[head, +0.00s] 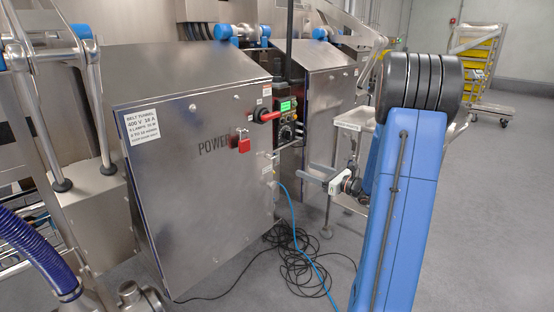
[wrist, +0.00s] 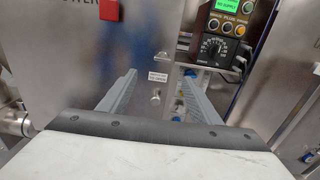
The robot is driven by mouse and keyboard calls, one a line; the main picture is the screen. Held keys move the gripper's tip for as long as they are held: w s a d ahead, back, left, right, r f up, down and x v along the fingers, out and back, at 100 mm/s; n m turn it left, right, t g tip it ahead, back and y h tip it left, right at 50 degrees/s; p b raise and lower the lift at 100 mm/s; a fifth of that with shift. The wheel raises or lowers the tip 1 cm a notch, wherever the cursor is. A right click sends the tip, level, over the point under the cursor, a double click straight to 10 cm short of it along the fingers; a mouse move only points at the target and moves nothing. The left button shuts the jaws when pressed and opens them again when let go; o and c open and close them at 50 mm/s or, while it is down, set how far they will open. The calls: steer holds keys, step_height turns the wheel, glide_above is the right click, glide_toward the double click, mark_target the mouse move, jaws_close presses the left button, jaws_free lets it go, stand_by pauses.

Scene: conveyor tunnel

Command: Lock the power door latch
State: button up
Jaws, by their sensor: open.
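The power door (head: 200,200) is a large steel cabinet door with POWER lettering; it looks shut or nearly so. A small latch fitting (head: 271,168) is at its right edge. In the wrist view, a small metal latch piece (wrist: 156,94) sits just below a white label (wrist: 158,77), and its exact position is hard to tell. My gripper (head: 302,176) is to the right of the door edge, apart from it. In the wrist view, my gripper (wrist: 160,76) is open and empty, its two grey fingers on either side of the latch area.
A red padlock (head: 244,146) and a red rotary handle (head: 268,116) are on the door. A control panel (head: 288,112) with a lit green screen stands to its right. Black and blue cables (head: 298,262) lie on the floor below. Open floor is at right, with a yellow-crate trolley (head: 478,55) behind.

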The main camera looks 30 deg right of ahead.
mark_target(275, 157)
steer(key=x, duration=1.7)
steer(key=shift+w+d, duration=0.25)
steer(key=shift+d, duration=0.1)
steer(key=c, duration=1)
